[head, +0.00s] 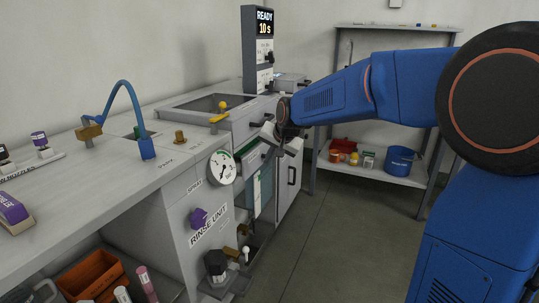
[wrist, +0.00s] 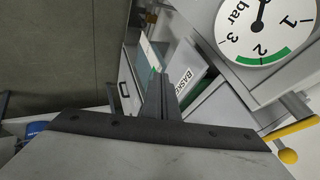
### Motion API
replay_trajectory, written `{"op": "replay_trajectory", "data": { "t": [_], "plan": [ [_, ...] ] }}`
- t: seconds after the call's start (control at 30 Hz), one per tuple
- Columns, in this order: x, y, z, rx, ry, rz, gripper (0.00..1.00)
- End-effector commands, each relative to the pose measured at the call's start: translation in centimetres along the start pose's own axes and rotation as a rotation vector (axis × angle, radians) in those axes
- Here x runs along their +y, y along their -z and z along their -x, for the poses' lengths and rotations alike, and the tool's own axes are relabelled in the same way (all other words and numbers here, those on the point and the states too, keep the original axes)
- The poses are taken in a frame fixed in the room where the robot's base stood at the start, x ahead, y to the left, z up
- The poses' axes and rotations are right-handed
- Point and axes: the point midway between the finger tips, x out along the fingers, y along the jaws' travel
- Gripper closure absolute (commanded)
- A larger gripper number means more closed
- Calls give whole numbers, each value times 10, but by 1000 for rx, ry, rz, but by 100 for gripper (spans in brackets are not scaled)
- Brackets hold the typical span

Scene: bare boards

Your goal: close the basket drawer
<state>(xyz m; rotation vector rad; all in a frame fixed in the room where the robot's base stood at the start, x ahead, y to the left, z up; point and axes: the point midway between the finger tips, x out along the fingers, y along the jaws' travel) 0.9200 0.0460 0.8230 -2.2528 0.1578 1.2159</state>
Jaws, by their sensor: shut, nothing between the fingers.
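The basket drawer (wrist: 182,80) shows in the wrist view as a pale front with the cut-off label "BASKE", just right of my fingers. In the head view my gripper (head: 281,137) is in front of the rinse unit's cabinet face, covering part of the drawer area. In the wrist view my gripper (wrist: 161,95) is shut and empty, its fingertips beside the labelled front. I cannot tell whether they touch it. Teal and white panels (head: 260,188) show below my gripper in the head view. How far the drawer stands out is unclear.
A pressure gauge (head: 222,167) and a purple knob (head: 198,218) sit on the rinse unit's front. A yellow-handled lever (head: 219,117) is above. A shelf (head: 370,172) with a blue bucket (head: 401,160) stands behind. The floor (head: 345,235) to the right is clear.

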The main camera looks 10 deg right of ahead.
Motion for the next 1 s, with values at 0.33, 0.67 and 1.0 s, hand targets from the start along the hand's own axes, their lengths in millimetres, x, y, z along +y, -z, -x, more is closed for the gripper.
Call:
{"op": "replay_trajectory", "data": {
  "t": [0.33, 0.67, 1.0],
  "plan": [
    [-9, -1, -56, -1, 1, 3, 100],
    [-35, 0, -69, 0, 1, 2, 100],
    [-36, 0, -69, 0, 0, 1, 100]
  ]
}}
